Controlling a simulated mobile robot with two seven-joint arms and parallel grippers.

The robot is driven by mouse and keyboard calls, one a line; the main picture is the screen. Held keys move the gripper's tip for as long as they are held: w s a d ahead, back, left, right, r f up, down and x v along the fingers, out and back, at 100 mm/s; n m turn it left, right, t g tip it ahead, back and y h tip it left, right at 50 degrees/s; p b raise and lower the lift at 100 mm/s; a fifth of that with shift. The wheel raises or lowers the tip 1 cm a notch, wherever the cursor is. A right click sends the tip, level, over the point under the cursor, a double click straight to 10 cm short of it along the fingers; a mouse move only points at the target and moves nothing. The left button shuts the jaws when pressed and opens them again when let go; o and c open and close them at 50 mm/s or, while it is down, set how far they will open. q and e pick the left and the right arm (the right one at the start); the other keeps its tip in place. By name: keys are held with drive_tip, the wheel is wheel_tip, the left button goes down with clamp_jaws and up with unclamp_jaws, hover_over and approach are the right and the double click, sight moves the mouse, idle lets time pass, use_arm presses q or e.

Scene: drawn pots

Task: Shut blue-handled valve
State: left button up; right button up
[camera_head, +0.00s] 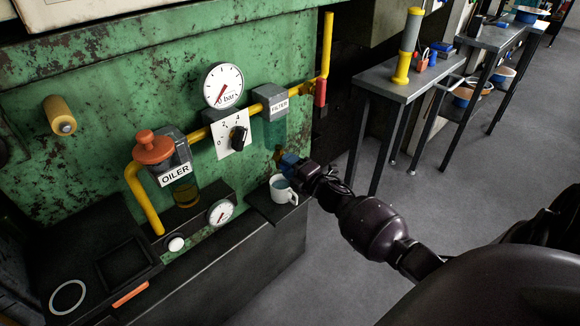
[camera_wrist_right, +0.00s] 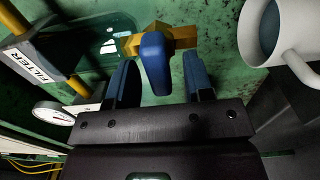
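The valve has a brass body (camera_wrist_right: 178,38) and a blue handle (camera_wrist_right: 155,65), best seen in the right wrist view, below the filter on the green wall. In the head view a bit of brass (camera_head: 279,153) shows just beyond my right gripper (camera_head: 288,162), which hides most of the valve. In the right wrist view my right gripper (camera_wrist_right: 161,70) is open, with one blue finger on each side of the handle. There is a clear gap on the right side and a narrower one on the left. My left gripper is not in view.
A white mug (camera_head: 282,189) stands on a dark ledge just below my right gripper; it is close at the right in the wrist view (camera_wrist_right: 275,40). The filter (camera_head: 272,103), yellow pipe (camera_head: 327,45) and oiler (camera_head: 168,155) line the wall. Grey tables (camera_head: 408,78) stand at the right.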

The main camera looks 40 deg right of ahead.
drive_tip(key=s+p, duration=0.1)
drive_tip(key=s, duration=0.9)
drive_tip(key=shift+s+d+p, duration=0.35)
drive_tip(key=shift+s+d, duration=0.05)
idle(0.3)
